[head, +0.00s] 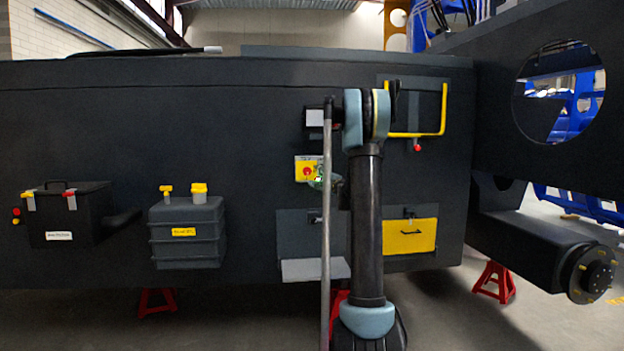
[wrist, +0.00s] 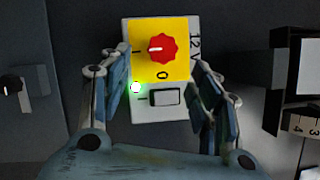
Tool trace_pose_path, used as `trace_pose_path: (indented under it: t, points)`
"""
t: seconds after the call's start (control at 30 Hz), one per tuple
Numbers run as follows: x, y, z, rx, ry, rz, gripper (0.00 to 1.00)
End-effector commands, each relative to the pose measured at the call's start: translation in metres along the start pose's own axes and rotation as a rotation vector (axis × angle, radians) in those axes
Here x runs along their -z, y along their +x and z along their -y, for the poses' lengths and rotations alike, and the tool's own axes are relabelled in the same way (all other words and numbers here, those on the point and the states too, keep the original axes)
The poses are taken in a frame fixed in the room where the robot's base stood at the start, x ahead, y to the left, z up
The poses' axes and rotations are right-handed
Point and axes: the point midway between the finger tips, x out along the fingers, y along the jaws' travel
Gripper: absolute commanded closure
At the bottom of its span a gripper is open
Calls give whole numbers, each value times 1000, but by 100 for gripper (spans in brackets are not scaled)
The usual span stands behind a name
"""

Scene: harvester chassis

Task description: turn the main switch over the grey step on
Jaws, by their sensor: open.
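The main switch is a red knob (wrist: 163,48) on a yellow plate (wrist: 179,69) with a white surround marked "12 V". In the wrist view its white pointer line points left, toward the "I" mark; the "0" is below the knob. A green lamp (wrist: 136,88) on the surround glows. In the head view the switch (head: 307,172) sits on the dark chassis wall, above the grey step (head: 314,269). My gripper (wrist: 157,82) is open, its fingers either side of the switch panel, apart from the knob. In the head view my arm partly hides the gripper.
A yellow-framed panel (head: 444,108) is at upper right and a yellow drawer (head: 409,236) at lower right. A dark tank (head: 187,234) and a battery box (head: 75,218) are at left. A dark block (wrist: 283,58) protrudes right of my gripper.

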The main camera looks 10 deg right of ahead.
Motion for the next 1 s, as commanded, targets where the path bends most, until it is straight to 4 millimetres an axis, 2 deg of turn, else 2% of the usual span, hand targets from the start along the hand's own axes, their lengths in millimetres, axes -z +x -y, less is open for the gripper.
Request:
trace_pose_path:
  t: [0.1, 0.3, 0.77, 0.87, 1.0]
  points:
    - [0, -21, 0, 0, 0, -1, 43]
    - [0, -41, 0, -1, 0, 0, 43]
    - [-1, -46, -1, -3, -2, 2, 43]
    - [-11, -50, -1, -18, -22, 14, 43]
    - [-45, -66, -5, -80, -99, 59, 43]
